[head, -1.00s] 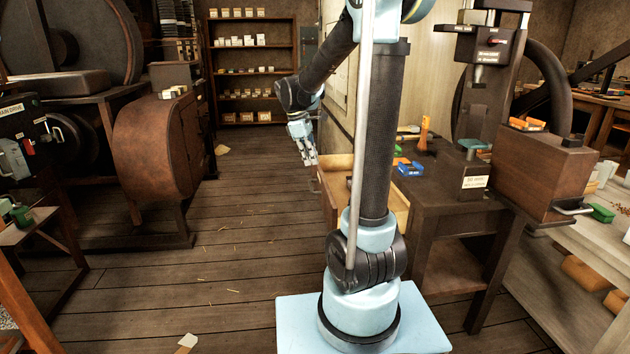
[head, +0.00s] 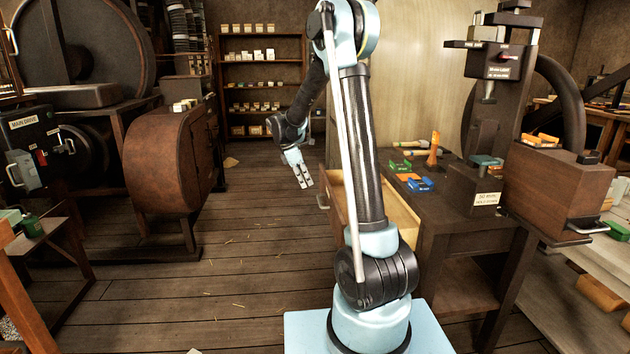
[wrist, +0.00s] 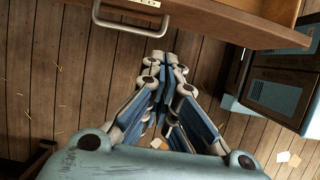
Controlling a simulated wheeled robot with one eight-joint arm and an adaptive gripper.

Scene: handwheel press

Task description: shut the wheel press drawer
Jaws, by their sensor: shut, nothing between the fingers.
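The wheel press (head: 489,110) stands on a dark wooden table (head: 440,215) at the right. Its drawer (head: 404,205) is pulled out toward the left, partly hidden behind my arm in the head view. In the wrist view the drawer front (wrist: 215,18) crosses the top, with a metal bar handle (wrist: 131,25) and a small label. My gripper (head: 305,182) is shut and empty, left of the drawer front in the head view. In the wrist view my gripper (wrist: 162,60) has its fingertips together, just below the handle and slightly right of it; I cannot tell if they touch.
Hammers (head: 434,150), a blue block (head: 420,184) and a green block (head: 400,165) lie on the tabletop. A rust-coloured machine casing (head: 165,160) stands at the left, shelves (head: 262,80) at the back. The plank floor (head: 240,270) between is mostly clear.

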